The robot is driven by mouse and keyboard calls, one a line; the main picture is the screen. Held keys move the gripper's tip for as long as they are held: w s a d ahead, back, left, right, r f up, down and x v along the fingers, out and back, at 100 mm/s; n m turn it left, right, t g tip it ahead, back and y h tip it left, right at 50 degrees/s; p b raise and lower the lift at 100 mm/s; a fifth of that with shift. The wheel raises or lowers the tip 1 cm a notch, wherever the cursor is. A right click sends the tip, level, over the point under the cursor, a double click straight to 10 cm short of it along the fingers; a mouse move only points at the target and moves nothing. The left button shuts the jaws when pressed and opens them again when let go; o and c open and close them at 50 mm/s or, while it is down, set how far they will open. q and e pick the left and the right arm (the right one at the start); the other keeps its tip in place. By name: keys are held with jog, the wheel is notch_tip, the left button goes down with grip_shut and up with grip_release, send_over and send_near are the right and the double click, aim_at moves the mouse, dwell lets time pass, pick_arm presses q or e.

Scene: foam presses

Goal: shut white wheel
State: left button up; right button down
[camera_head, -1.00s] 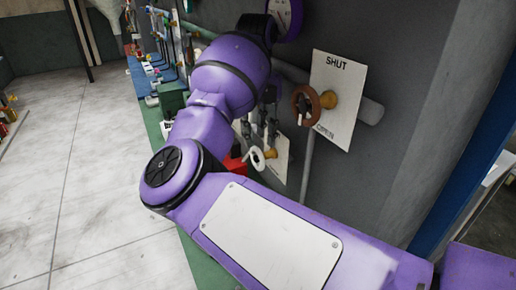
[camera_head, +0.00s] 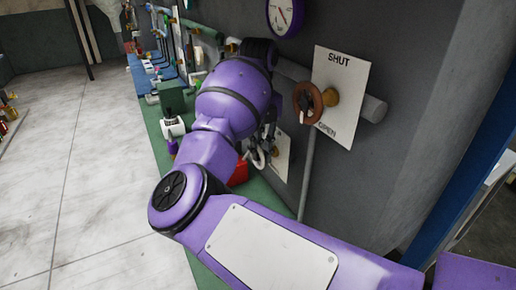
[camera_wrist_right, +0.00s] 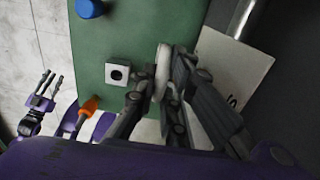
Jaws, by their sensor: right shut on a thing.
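The white wheel (camera_head: 256,159) stands at a pale wall plate (camera_head: 281,155), low on the grey wall; my right arm partly covers it in the head view. My right gripper (camera_head: 265,143) is at the wheel, its fingers partly hidden behind my wrist. In the right wrist view, the wheel's white rim (camera_wrist_right: 161,72) runs between the dark fingers, and they are shut on it. The wheel's plate (camera_wrist_right: 235,65) shows there too, its lettering mostly hidden. My left gripper (camera_wrist_right: 48,88) shows far off at the left of the wrist view, fingers apart and empty.
A brown wheel (camera_head: 307,102) sits on a SHUT/OPEN plate (camera_head: 340,95) above and to the right, with a grey pipe behind. A round gauge (camera_head: 284,16) is above. A green bench (camera_wrist_right: 120,40) carries an orange-handled tool (camera_wrist_right: 89,106) and a blue knob (camera_wrist_right: 89,8).

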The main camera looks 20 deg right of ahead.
aim_at(261, 151)
jog(key=shift+s+r, duration=0.1)
jog(key=shift+s+r+t+p, duration=0.15)
jog(key=shift+r+t+p, duration=0.1)
jog(key=shift+t+p, duration=0.5)
jog(key=shift+f, duration=0.35)
jog(key=c, duration=1.8)
grip_release()
jog(key=shift+r, duration=0.1)
notch_tip(261, 151, up, 12)
jog(key=s, duration=0.1)
jog(key=shift+s+d, duration=0.15)
